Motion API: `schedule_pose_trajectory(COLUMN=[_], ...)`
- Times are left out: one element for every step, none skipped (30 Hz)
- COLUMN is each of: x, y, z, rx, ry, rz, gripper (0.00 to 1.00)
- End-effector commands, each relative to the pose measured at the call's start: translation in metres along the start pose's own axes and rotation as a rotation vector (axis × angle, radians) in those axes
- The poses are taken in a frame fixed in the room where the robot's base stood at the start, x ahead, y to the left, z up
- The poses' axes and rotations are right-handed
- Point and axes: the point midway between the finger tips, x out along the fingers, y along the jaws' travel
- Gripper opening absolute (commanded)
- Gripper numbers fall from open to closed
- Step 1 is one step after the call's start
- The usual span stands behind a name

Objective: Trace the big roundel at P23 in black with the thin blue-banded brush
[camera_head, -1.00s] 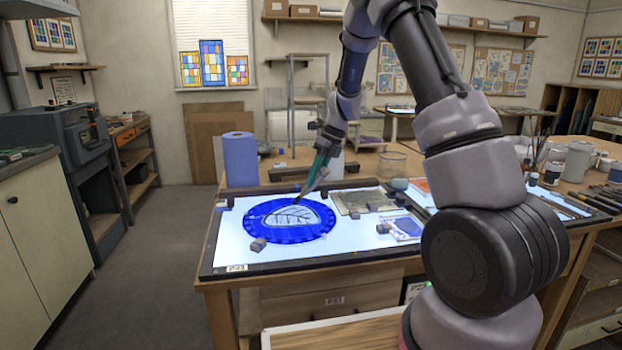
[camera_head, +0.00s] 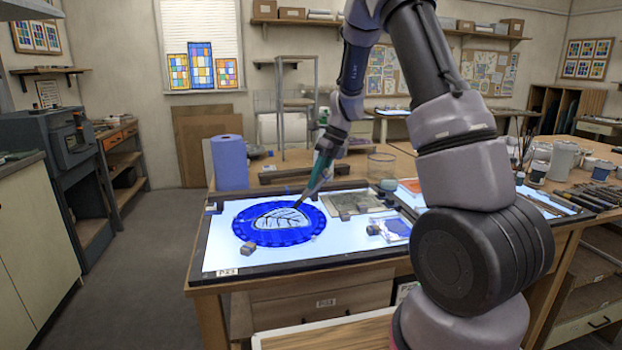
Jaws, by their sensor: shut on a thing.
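The big roundel (camera_head: 244,228) lies on the lit glass-topped table at the P23 label. It has a deep blue rim and a pale centre bearing a black leaf-like outline with veins. My gripper (camera_head: 319,175) is above the roundel's right side, shut on a thin brush (camera_head: 304,198). The brush slants down and left, with its dark tip at the right edge of the pale centre. I cannot tell whether the tip touches the glass. Its blue band cannot be made out.
Small grey blocks (camera_head: 248,250) sit around the roundel. A textured glass sheet (camera_head: 350,204) and a blue-patterned piece (camera_head: 398,228) lie to its right. A blue roll (camera_head: 230,163) stands behind left. Jars and tools crowd the right-hand bench. The light table's front left is clear.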

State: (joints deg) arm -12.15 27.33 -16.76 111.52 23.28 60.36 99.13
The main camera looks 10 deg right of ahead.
Motion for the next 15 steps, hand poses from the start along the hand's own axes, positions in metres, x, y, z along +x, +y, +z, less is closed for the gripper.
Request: schedule_pose_trajectory(x=[-0.001,-0.002,-0.003,-0.003,-0.004,-0.004,-0.005,-0.005,-0.006,-0.007,-0.007,-0.008,-0.008,-0.008,-0.009], y=[0.001,0.002,0.003,0.004,0.004,0.005,0.006,0.007,0.008,0.009,0.009,0.010,0.010,0.011,0.011], z=[-0.006,-0.010,-0.015,-0.018,-0.022,-0.026,-0.030,-0.033,-0.038,-0.041,-0.045,-0.049,-0.051,-0.054,-0.057], rx=[0.001,0.001,0.001,0.001,0.002,0.002,0.002,0.001,0.001,0.002,0.002,0.002,0.002,0.001,0.001], ry=[0.000,0.000,-0.001,-0.001,-0.001,-0.001,-0.001,-0.001,-0.002,-0.001,-0.001,-0.001,-0.002,-0.001,-0.001], rz=[0.000,0.001,0.000,0.000,0.000,0.000,0.000,0.000,0.001,0.001,0.001,0.000,0.000,0.000,0.000], gripper=[0.00,0.00,0.00,0.00,0.00,0.00,0.00,0.00,0.00,0.00,0.00,0.00,0.00,0.00,0.00])
